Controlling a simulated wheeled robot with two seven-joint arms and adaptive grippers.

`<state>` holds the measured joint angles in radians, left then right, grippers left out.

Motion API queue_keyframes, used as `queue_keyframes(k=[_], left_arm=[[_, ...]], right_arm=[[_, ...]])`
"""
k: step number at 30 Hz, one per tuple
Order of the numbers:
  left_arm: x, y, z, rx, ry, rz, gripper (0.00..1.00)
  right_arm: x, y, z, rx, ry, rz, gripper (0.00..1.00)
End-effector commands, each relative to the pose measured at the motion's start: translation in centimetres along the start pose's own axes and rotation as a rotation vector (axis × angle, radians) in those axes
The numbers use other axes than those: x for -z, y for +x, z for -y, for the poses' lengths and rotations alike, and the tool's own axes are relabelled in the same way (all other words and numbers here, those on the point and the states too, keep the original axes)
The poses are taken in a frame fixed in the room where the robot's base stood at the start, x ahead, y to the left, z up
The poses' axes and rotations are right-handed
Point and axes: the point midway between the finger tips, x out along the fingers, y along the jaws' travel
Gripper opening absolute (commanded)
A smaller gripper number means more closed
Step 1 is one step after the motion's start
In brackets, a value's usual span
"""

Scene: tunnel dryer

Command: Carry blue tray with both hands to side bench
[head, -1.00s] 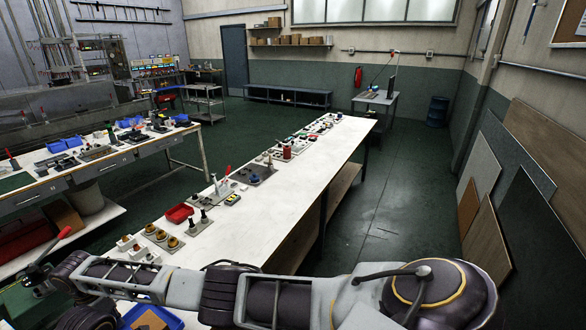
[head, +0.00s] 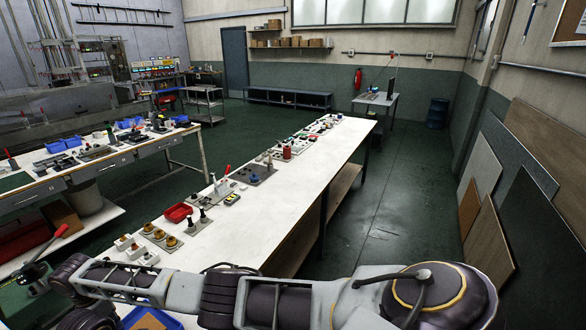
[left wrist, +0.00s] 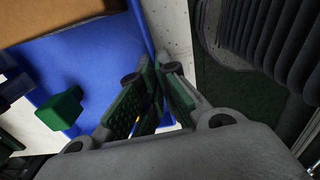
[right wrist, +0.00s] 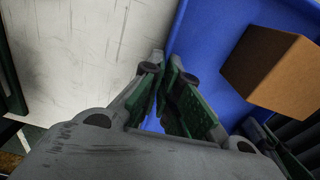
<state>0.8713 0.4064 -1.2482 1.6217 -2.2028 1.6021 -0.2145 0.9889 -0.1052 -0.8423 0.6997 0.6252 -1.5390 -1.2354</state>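The blue tray (head: 170,322) shows only in part at the bottom of the head view, behind my arm, with a brown box (head: 148,322) in it. In the left wrist view the tray (left wrist: 95,45) also holds a green block (left wrist: 62,110). My left gripper (left wrist: 155,72) has its fingers closed together on the tray's side wall. In the right wrist view my right gripper (right wrist: 166,72) is closed on another wall of the tray (right wrist: 212,60), beside the brown box (right wrist: 272,68). Neither gripper's fingertips show in the head view. Which bench is the side bench I cannot tell.
Another workbench (head: 100,160) stands at left. A small table (head: 378,98) is far back. Boards lean (head: 540,230) at right; the floor (head: 400,200) between is clear.

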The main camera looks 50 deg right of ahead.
Motion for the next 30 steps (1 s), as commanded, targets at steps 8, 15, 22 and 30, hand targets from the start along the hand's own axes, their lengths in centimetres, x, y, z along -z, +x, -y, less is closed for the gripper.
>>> queue_keyframes(k=[8, 15, 22, 30], left_arm=[[0.00, 0.53, -0.15, -0.003, -0.002, 0.001, 0.00], [0.03, 1.00, -0.12, -0.002, -0.002, 0.000, 0.05], [0.01, 0.92, -0.07, -0.001, -0.001, 0.000, 0.27], [0.00, 0.89, -0.02, -0.001, 0.000, 0.000, 0.27]], right_arm=[[0.01, 0.63, 0.03, 0.001, 0.000, 0.000, 0.00], [-0.01, 1.11, 0.07, 0.002, 0.000, 0.000, 0.05], [0.00, 0.98, 0.03, 0.001, 0.000, 0.000, 0.27], [0.00, 0.95, 0.01, 0.000, 0.000, 0.000, 0.27]])
